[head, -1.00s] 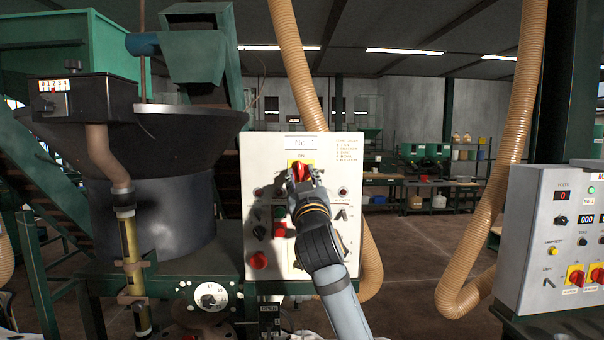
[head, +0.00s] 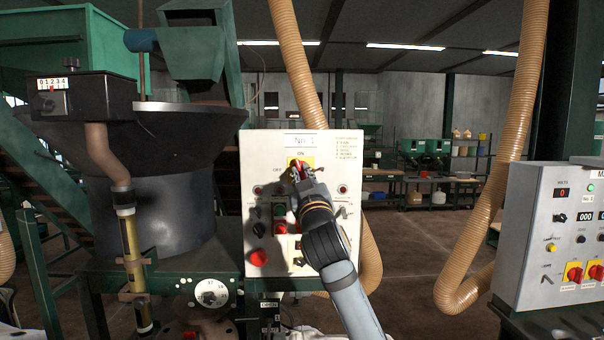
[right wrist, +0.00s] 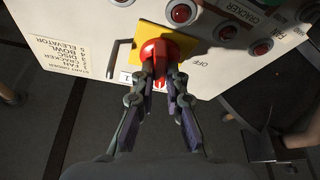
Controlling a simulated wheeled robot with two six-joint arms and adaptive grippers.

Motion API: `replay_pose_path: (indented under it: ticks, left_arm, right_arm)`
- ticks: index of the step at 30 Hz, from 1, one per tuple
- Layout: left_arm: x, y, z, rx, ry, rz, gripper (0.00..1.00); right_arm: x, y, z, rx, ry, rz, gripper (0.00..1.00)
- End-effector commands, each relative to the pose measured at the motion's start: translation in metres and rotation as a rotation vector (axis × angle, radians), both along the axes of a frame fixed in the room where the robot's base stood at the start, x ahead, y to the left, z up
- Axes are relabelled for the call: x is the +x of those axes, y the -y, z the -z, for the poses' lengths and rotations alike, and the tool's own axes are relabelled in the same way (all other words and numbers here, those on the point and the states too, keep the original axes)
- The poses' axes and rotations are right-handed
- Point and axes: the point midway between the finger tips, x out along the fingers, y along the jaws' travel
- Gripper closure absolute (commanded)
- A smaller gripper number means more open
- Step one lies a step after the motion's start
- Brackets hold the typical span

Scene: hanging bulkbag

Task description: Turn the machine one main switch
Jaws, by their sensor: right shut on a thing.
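The machine one panel (head: 265,145) is a white upright box marked "No 1". Its main switch (head: 295,170) is a red knob on a yellow plate (head: 308,160), with ON above and OFF to the left. My right gripper (head: 303,173) is at the knob and covers part of it. In the right wrist view, the red knob (right wrist: 160,50) sits between the fingertips of the gripper (right wrist: 158,76), which is shut on it. That view shows the panel tilted and mostly upside down. My left gripper is not in view.
Red lamps and small switches surround the knob, with a red button (head: 258,258) lower left. A black hopper (head: 170,180) stands left. A beige hose (head: 370,260) runs behind the panel. Another control box (head: 535,230) is at the right, with open floor (head: 415,240) between.

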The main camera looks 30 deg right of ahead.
Motion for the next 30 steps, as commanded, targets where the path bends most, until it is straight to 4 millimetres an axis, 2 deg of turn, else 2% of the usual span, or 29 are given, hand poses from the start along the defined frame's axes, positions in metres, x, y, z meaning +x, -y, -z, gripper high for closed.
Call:
replay_pose_path:
  ticks: [17,30]
  left_arm:
    - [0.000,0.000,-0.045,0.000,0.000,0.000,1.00]
    - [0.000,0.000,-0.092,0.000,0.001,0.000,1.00]
  right_arm:
    - [-0.001,0.002,-0.005,-0.449,-0.278,0.002,1.00]
    - [-0.001,0.002,-0.007,-0.793,-0.490,0.000,1.00]
